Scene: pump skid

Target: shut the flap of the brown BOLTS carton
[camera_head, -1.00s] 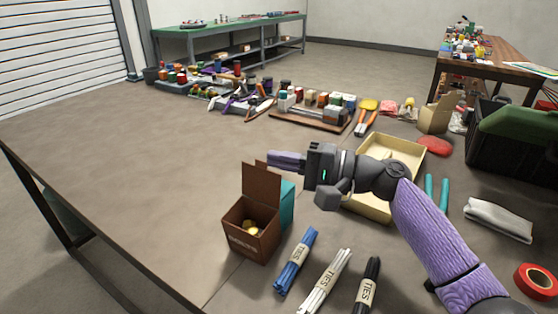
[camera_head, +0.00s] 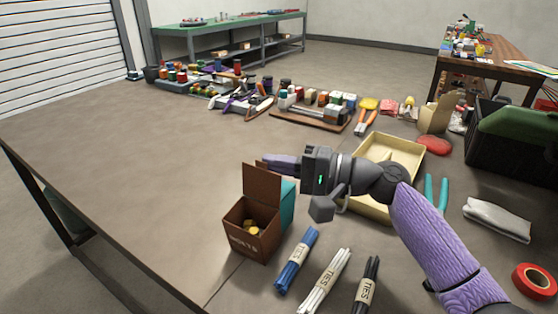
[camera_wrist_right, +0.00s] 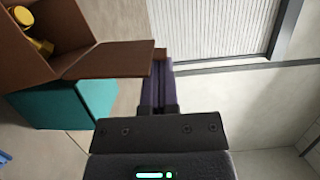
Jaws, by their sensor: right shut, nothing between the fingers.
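The brown BOLTS carton (camera_head: 254,243) stands on the table with its top open and yellow bolts (camera_head: 251,227) inside. Its flap (camera_head: 262,184) stands upright at the back edge. In the right wrist view the flap (camera_wrist_right: 115,60) reaches out from the carton (camera_wrist_right: 25,62) toward my fingers. My right gripper (camera_head: 268,161) is shut and empty. Its purple fingers are behind the flap's top edge in the head view; they also show in the right wrist view (camera_wrist_right: 158,85), close beside the flap's end. I cannot tell whether they touch. My left gripper is not in view.
A teal box (camera_head: 287,205) stands right behind the carton. Blue ties (camera_head: 297,262), white ties (camera_head: 324,282) and black ties (camera_head: 367,285) lie to its right. A cream tray (camera_head: 408,147) is under my right arm. The table left of the carton is clear.

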